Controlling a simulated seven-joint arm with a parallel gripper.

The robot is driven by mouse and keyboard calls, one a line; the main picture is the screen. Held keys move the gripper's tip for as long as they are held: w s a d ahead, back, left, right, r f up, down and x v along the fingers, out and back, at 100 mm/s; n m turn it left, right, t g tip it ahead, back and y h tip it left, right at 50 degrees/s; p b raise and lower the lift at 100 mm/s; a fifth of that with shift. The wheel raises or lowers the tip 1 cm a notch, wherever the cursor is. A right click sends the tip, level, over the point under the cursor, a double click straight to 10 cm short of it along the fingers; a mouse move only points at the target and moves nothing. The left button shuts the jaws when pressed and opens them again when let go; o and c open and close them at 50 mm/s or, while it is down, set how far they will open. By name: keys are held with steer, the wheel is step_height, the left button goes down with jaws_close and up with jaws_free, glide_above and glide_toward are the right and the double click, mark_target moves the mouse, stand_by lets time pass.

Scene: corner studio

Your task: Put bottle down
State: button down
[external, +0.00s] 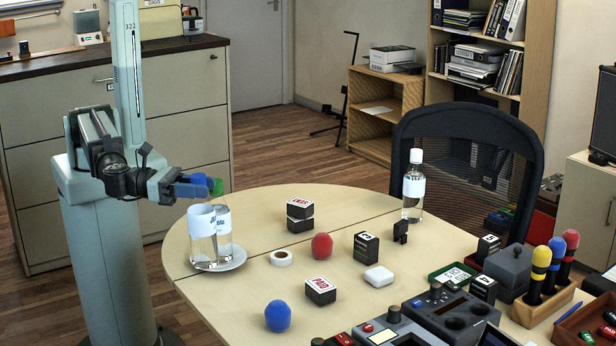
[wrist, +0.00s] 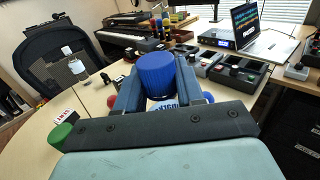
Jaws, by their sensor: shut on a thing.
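The bottle is upright at the left edge of the round table, with a white label. Its base is at a white saucer (external: 236,264); I cannot tell whether it touches. A green-capped bottle (external: 225,238) stands close behind it, partly hidden; its green cap (wrist: 61,136) shows left of my gripper in the wrist view. A white-capped bottle (external: 413,188) stands apart at the table's far edge.
Consoles (external: 448,315) fill the front right. The table (external: 262,205) is bare behind the bottles.

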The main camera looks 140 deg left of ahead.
steer(key=s+a+r+n+g+y, duration=0.35)
steer(key=s+a+n+g, duration=0.2)
steer(key=s+g, duration=0.25)
step_height(320, 180, down, 10)
steer(key=d, duration=0.1)
steer(key=shift+y, duration=0.45)
steer(key=c, duration=0.7)
jaws_free()
steer(key=v, duration=1.2)
